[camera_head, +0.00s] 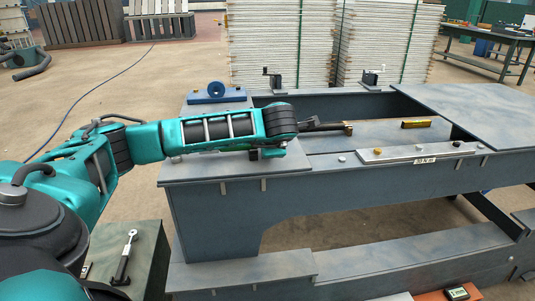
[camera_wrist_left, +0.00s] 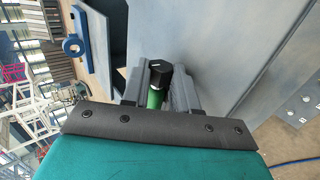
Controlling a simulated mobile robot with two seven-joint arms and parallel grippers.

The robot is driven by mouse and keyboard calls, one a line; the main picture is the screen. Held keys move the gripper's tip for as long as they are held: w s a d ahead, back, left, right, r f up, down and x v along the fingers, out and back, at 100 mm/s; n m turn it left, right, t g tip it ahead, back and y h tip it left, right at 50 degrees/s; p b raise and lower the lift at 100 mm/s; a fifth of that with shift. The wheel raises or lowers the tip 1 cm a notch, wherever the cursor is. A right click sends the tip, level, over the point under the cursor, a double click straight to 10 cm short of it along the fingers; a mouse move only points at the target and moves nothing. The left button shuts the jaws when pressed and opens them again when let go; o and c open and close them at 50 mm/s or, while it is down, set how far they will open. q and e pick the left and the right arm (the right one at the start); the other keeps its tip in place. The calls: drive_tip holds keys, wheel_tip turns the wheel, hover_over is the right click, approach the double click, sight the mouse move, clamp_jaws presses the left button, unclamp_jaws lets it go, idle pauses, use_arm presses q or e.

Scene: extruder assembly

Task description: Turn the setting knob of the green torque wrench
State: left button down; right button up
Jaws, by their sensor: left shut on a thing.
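In the left wrist view, the green torque wrench (camera_wrist_left: 154,99) shows as a short length of green handle with a black setting knob (camera_wrist_left: 159,68) at its end. A pale mark shows on the knob. My left gripper (camera_wrist_left: 160,88) is shut on the wrench, with one finger on each side of the green handle just by the knob. My right gripper is not in view.
A blue bracket (camera_head: 216,91) stands on the frame behind my forearm. A silver-headed tool (camera_head: 125,258) lies on a green box at the lower left. Open floor is at the left.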

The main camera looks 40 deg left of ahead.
use_arm(q)
drive_tip(key=shift+f+b, duration=0.4)
drive_tip(key=shift+b, duration=0.1)
drive_tip(key=shift+s+t+y+b, duration=0.1)
drive_tip(key=shift+t+y+b, duration=0.3)
drive_tip(key=shift+r+t+y+b, duration=0.2)
drive_tip(key=shift+t+y+b, duration=0.15)
drive_tip(key=shift+b, duration=0.45)
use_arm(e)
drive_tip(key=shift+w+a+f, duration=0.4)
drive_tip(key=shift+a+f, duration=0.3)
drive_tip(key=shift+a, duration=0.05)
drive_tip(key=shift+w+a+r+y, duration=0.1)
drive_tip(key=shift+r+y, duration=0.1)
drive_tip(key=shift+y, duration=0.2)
use_arm(q)
drive_tip(key=c, duration=0.9)
unclamp_jaws()
drive_tip(key=shift+o, duration=0.2)
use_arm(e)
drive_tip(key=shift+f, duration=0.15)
use_arm(q)
drive_tip(key=shift+s+d, duration=0.1)
drive_tip(key=shift+d, duration=0.05)
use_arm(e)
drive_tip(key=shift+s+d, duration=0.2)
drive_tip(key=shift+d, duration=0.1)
